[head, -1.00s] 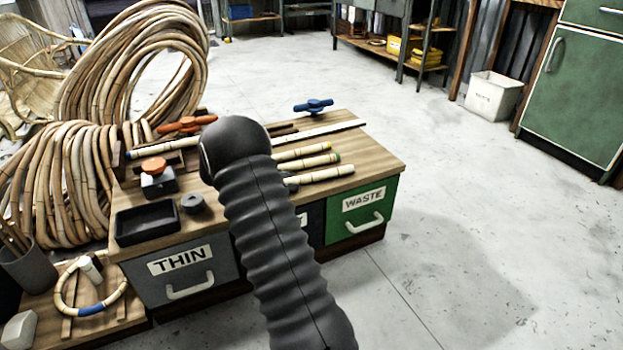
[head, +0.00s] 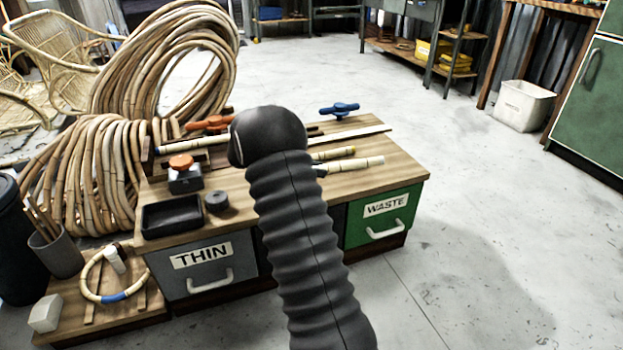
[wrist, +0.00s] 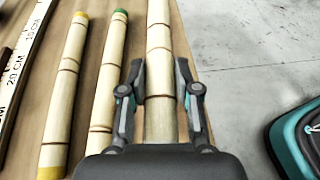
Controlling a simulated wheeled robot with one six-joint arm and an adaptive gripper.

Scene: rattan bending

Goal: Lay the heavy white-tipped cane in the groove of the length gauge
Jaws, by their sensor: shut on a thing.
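A thick pale cane (wrist: 159,35) is between the two fingers of my gripper (wrist: 160,82) in the wrist view, and the gripper is shut on it. In the head view this cane (head: 352,164) has a whitish right end and appears raised a little above the bench top. My arm hides its left part and the gripper. The length gauge (wrist: 22,62), with centimetre marks, lies at the left in the wrist view. It shows in the head view as a pale strip (head: 355,137) behind the canes. Its groove cannot be made out.
A yellow-tipped cane (wrist: 66,80) and a green-tipped cane (wrist: 108,75) lie between the gauge and the held cane. A blue-handled tool (head: 340,109) stands at the bench's back. A black tray (head: 172,215) and orange-topped block (head: 183,175) are left. The bench's right end is clear.

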